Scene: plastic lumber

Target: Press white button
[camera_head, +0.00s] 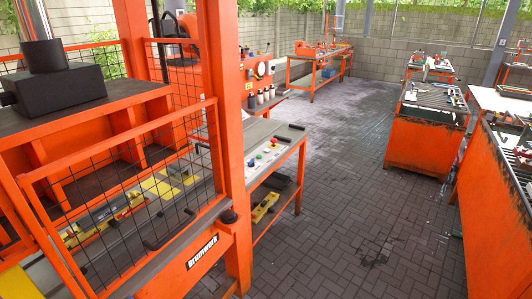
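A light-coloured control panel (266,152) with small buttons lies on the grey-topped orange side table, right of the orange press post. A red button (273,141) stands out on it. The other buttons are very small, and I cannot tell for certain which one is white. Neither of my grippers shows in the head view.
An orange press (222,120) with a mesh guard (140,180) fills the left side. A yellow object (264,207) lies on the table's lower shelf. Orange workbenches (425,143) with tools stand at the right. The paved floor (345,190) between is clear.

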